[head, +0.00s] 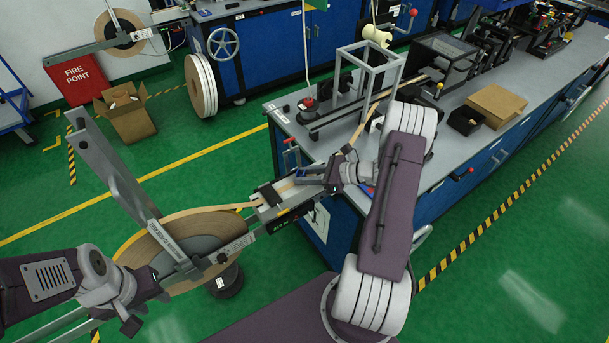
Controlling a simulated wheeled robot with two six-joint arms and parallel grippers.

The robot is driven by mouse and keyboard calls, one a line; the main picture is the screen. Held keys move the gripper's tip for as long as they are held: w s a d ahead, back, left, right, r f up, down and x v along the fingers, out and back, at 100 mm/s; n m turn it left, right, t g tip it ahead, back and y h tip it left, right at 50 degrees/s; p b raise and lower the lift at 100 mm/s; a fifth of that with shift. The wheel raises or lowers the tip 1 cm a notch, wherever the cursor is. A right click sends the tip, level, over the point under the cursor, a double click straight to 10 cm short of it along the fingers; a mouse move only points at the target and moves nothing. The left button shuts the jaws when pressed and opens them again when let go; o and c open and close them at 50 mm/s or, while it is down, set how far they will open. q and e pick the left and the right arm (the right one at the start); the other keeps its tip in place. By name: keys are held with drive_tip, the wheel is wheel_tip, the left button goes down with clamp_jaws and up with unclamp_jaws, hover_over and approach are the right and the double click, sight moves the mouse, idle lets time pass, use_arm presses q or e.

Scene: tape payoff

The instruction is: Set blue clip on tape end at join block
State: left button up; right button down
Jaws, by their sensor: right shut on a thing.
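The join block (268,196) is a small grey and black fixture at the near left corner of the bench. Pale tape (235,207) runs to it from the large tan reel (150,245) at left. My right gripper (308,178) is at the right side of the join block, its fingers pointing left over it. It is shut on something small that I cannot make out. The tape end there is largely hidden by the fingers. I cannot pick out the blue clip for sure. My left gripper (162,284) is by the lower edge of the reel; its jaws are unclear.
The grey bench (455,140) carries an upright metal frame (370,70), a second tape strand (366,122), a black bin (466,120) and a cardboard piece (496,104).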

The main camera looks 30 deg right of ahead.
drive_tip(key=c, duration=1.1)
unclamp_jaws()
drive_tip(key=shift+o, duration=0.2)
drive_tip(key=shift+r, duration=0.1)
drive_tip(key=b+v, duration=0.1)
drive_tip(key=v, duration=0.8)
drive_tip(key=shift+s, duration=0.15)
